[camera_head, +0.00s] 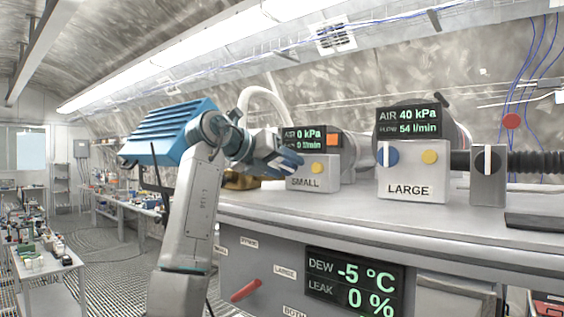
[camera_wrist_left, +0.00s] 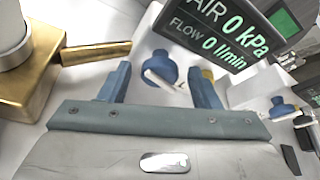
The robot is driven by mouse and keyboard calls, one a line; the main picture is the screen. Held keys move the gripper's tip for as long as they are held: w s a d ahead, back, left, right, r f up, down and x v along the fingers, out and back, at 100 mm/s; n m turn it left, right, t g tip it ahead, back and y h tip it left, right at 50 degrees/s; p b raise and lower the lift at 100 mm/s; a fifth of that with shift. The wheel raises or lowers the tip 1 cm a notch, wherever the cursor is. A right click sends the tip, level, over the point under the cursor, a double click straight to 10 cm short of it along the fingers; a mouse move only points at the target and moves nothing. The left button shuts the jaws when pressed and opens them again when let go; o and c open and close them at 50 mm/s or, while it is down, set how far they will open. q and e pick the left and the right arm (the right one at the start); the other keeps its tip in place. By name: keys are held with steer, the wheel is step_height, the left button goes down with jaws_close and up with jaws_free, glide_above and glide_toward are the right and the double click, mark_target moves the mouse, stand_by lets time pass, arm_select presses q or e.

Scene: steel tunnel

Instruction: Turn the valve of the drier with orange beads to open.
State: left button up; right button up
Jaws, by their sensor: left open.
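My left gripper (camera_head: 292,164) is open beside the box labelled SMALL (camera_head: 312,184). In the left wrist view, a blue knob (camera_wrist_left: 160,67) with a pale bar shows between its spread fingers. Contact cannot be told; the fingers look empty. A brass body with a straight lever (camera_wrist_left: 95,52) lies left of the fingers under a pale cylinder (camera_wrist_left: 8,25). Brass (camera_head: 238,180) also shows behind my arm in the head view. No orange beads can be made out. My right gripper is out of view.
The SMALL display (camera_head: 304,139) reads 0 kPa. The LARGE box (camera_head: 411,188) has blue and yellow knobs under a 40 kPa display (camera_head: 408,122). A grey box with a black knob (camera_head: 487,161) stands right. A red lever (camera_head: 246,290) is on the bench front.

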arm_select(q)
steer(key=c, duration=1)
steer(key=shift+f, duration=0.1)
steer(key=shift+w+a+f+n+g+h+b, duration=0.1)
steer(key=shift+n+g+h+b, duration=0.2)
steer(key=shift+n+h+b, duration=1.2)
steer(key=shift+n+b, duration=0.15)
steer(key=shift+n, duration=0.85)
